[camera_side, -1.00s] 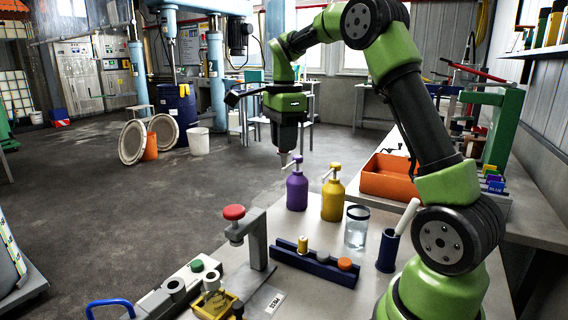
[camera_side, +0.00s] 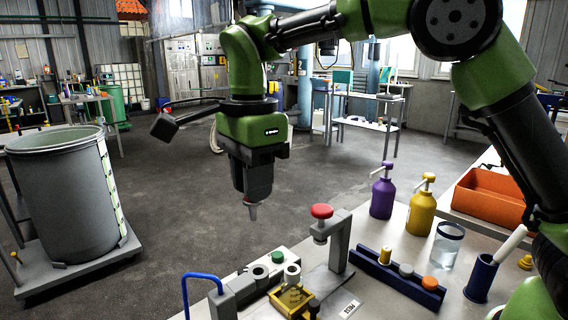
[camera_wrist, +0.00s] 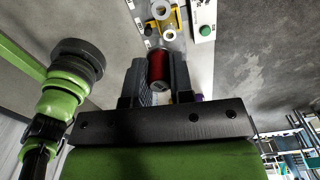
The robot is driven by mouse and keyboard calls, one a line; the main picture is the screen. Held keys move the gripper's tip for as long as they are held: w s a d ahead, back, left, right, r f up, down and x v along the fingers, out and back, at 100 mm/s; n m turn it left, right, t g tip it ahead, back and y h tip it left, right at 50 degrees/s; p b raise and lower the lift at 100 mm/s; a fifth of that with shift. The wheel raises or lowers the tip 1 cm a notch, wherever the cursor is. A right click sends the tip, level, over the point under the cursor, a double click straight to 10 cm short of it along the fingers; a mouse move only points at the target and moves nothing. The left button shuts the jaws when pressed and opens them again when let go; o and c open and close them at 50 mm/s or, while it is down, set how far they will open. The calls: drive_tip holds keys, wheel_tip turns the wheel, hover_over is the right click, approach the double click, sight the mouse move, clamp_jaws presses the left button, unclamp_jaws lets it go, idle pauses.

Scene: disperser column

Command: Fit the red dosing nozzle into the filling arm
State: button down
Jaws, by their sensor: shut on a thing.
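My gripper (camera_side: 252,200) points down, left of and above the work table in the side view. In the wrist view my gripper (camera_wrist: 158,84) is shut on the red nozzle (camera_wrist: 158,66), a short red cylinder with a grey end. Only its grey tip (camera_side: 253,212) shows below the jaws in the side view; the jaws hide the rest. The nozzle is in the air, apart from the fixtures. I cannot tell for certain which fixture is the filling arm. A grey block with a blue bent handle (camera_side: 203,278) and pale ring-shaped parts (camera_side: 292,272) stand at the table's front left.
A grey press (camera_side: 338,240) with a red knob stands right of the gripper. Near it are a yellow fixture (camera_side: 290,300), a green button (camera_side: 278,257) and a dark blue rack (camera_side: 385,272). Purple (camera_side: 382,198) and yellow (camera_side: 421,212) pump bottles stand behind. A grey drum (camera_side: 65,200) stands left.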

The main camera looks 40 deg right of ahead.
sight(256, 217)
drive_tip(key=shift+d+f, duration=0.15)
drive_tip(key=shift+f, duration=4.2)
drive_tip(key=shift+f, duration=2)
drive_tip(key=shift+c, duration=1.8)
unclamp_jaws()
drive_tip(key=shift+r, duration=0.1)
drive_tip(key=shift+r, duration=3.45)
